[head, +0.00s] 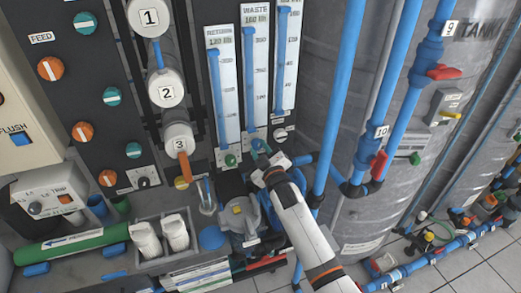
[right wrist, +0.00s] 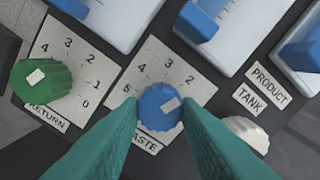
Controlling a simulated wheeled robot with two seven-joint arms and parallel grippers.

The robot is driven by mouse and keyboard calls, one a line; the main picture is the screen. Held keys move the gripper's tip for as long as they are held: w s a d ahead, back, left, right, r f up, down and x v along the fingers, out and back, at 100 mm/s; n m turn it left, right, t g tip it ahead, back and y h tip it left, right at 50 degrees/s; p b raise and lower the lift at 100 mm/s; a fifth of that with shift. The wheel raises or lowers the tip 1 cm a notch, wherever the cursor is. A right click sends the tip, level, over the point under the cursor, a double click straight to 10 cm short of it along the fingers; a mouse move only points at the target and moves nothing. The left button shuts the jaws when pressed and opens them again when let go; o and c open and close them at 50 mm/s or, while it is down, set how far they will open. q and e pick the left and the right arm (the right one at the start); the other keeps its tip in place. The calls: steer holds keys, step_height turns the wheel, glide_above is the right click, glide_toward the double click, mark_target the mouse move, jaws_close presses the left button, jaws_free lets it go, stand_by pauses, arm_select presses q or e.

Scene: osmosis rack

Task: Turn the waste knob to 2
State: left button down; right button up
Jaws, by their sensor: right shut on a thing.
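The blue waste knob (right wrist: 155,112) sits on a white dial plate in the right wrist view, with 5, 4, 3 and 2 readable around it. Its white pointer mark is on the knob's right side, below the 2. The lower numbers are hidden by a finger. My right gripper (right wrist: 159,105) is shut on this knob, one teal finger on each side. In the head view my right gripper (head: 262,152) reaches the panel below the waste flow meter (head: 254,75) and covers most of the knob. My left gripper is not in view.
The green return knob (right wrist: 42,80) is close on the left, its own dial running to 0. A white knob (right wrist: 246,133) under the product/tank labels is close on the right. Flow meters rise above, and blue pipes (head: 341,80) stand right of my arm.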

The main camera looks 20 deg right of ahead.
steer(key=shift+m, duration=0.3)
steer(key=shift+f, duration=0.1)
steer(key=o, duration=1)
steer(key=shift+c, duration=0.2)
steer(key=s+b, duration=0.2)
steer(key=s, duration=1)
steer(key=shift+d, duration=0.2)
